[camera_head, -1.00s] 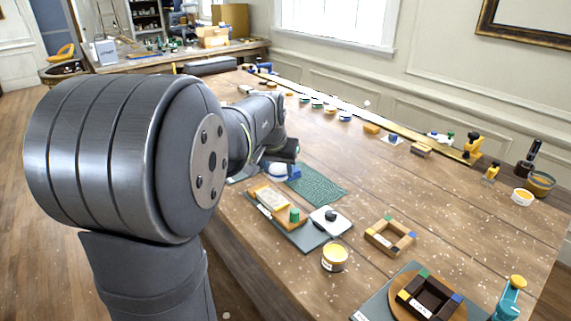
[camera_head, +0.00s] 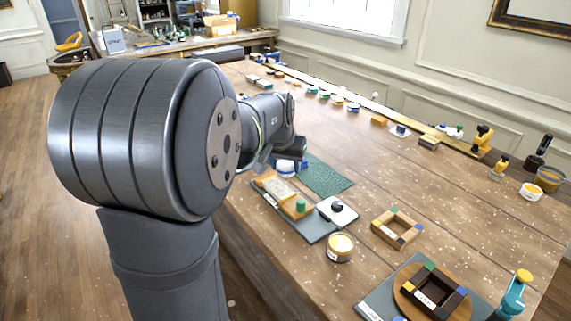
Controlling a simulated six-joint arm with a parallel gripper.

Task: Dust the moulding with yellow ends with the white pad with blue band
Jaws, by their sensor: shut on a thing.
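My gripper (camera_head: 288,157) is small in the view, beyond my large grey arm, low over the left edge of the table. It is shut on the white pad with blue band (camera_head: 287,168), of which a white part and a blue part show beneath the fingers. The pad is beside the green textured mat (camera_head: 326,176); I cannot tell whether it touches the table. A long pale and yellow strip (camera_head: 402,122) runs along the wall side, with a yellow clamp-like thing at its near end; I cannot tell whether it is the moulding with yellow ends.
Near the gripper, a grey board (camera_head: 317,230) carries a wooden tray and a green knob. A dark frame (camera_head: 434,291) sits at the front. The table's middle is mostly bare.

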